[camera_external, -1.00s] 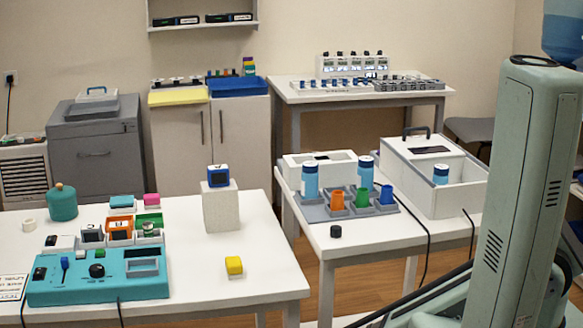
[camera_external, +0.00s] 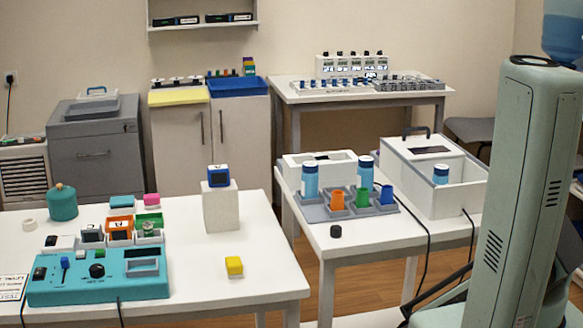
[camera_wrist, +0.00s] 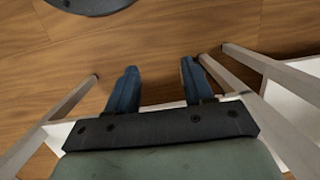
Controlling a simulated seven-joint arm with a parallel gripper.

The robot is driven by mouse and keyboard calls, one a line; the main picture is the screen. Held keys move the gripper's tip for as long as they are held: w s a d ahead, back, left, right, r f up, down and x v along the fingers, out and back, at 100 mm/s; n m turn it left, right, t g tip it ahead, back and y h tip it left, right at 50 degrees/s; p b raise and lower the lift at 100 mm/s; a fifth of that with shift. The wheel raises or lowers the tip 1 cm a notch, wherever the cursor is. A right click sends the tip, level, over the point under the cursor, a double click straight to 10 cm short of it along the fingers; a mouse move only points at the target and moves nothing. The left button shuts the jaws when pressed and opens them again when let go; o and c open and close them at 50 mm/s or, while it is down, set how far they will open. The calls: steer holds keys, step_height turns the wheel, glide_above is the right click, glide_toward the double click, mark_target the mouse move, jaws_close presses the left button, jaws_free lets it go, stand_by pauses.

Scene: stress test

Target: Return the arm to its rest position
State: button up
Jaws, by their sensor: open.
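My gripper (camera_wrist: 158,75) shows in the wrist view with its two blue fingers apart and nothing between them. It points down over the wooden floor (camera_wrist: 170,40), with white table legs to both sides. In the external view my pale green arm column stands at the right edge. My gripper itself is out of that view.
The left table (camera_external: 190,262) holds a teal device (camera_external: 100,278), a yellow cube (camera_external: 234,266) and a blue cube (camera_external: 218,176) on a white block (camera_external: 220,207). The right table (camera_external: 375,237) holds bottles, coloured cups and white boxes. Floor shows between the tables.

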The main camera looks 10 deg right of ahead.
steer(key=s+d+r+g, duration=0.2)
steer(key=s+d, duration=0.2)
steer(key=d, duration=0.3)
steer(key=s+d+r+g, duration=0.2)
steer(key=s+d+r, duration=0.1)
steer(key=d, duration=0.4)
steer(key=shift+s+r+g, duration=0.3)
steer(key=shift+s+r, duration=0.05)
steer(key=shift+s, duration=0.55)
